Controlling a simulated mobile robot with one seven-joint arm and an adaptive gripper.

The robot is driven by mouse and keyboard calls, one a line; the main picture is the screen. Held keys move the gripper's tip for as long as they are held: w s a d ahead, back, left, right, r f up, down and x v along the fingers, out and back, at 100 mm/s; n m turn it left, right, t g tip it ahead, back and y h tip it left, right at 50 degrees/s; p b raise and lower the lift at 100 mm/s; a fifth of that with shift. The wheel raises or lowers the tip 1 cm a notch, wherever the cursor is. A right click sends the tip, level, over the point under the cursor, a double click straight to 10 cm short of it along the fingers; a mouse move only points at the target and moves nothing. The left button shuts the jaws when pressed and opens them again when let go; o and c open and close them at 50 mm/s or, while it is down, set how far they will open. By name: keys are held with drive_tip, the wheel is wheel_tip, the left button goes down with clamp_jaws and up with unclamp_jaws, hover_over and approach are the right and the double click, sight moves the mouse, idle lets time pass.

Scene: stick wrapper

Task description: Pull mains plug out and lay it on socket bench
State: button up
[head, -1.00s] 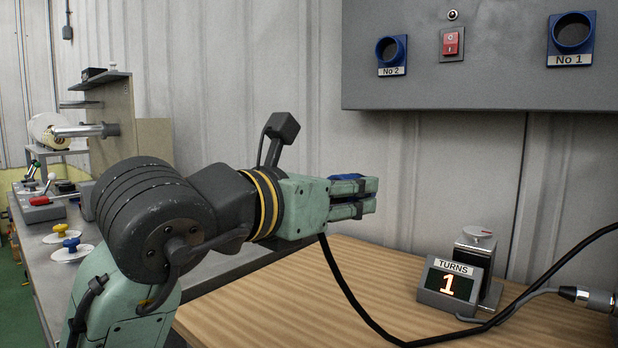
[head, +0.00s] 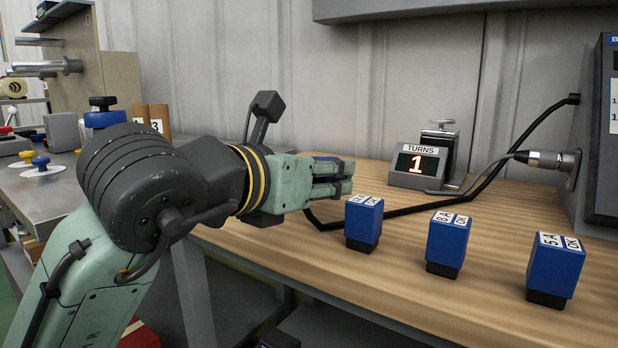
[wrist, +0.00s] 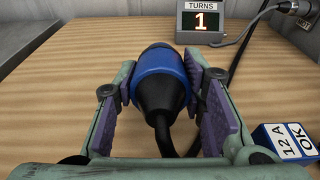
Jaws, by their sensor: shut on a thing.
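My gripper (head: 345,178) is shut on the mains plug, level and pointing right, low over the wooden bench (head: 480,255). In the wrist view the plug (wrist: 163,75) is black with a wide blue collar and sits between the purple-padded fingers. Its black cable (wrist: 167,135) trails back between the fingers. In the head view the plug is mostly hidden by the fingers, and the cable (head: 400,212) runs along the bench. I cannot tell whether the plug touches the bench top.
Blue blocks marked 12 A (wrist: 288,143), 8 A (head: 447,243) and 5 A (head: 555,267) stand on the bench near the gripper. A TURNS counter showing 1 (head: 417,166) stands behind. A dark grey unit (head: 590,150) is at right.

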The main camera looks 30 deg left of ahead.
sight(343, 200)
drive_tip(key=w, duration=0.3)
drive_tip(key=w+b, duration=0.1)
drive_tip(key=w, duration=0.2)
drive_tip(key=shift+w+d+f, duration=0.15)
drive_tip(key=shift+w+f, duration=0.05)
drive_tip(key=shift+w, duration=0.2)
drive_tip(key=shift+f, duration=0.7)
drive_tip(key=o, duration=1.3)
drive_tip(key=shift+o, duration=0.2)
drive_tip(key=shift+s, duration=0.2)
drive_tip(key=s, duration=0.3)
drive_tip(key=s+r, duration=0.1)
drive_tip(key=s, duration=0.3)
drive_tip(key=s+r, duration=0.1)
drive_tip(key=s, duration=0.3)
drive_tip(key=shift+s+a+r, duration=0.2)
drive_tip(key=shift+s+a, duration=0.05)
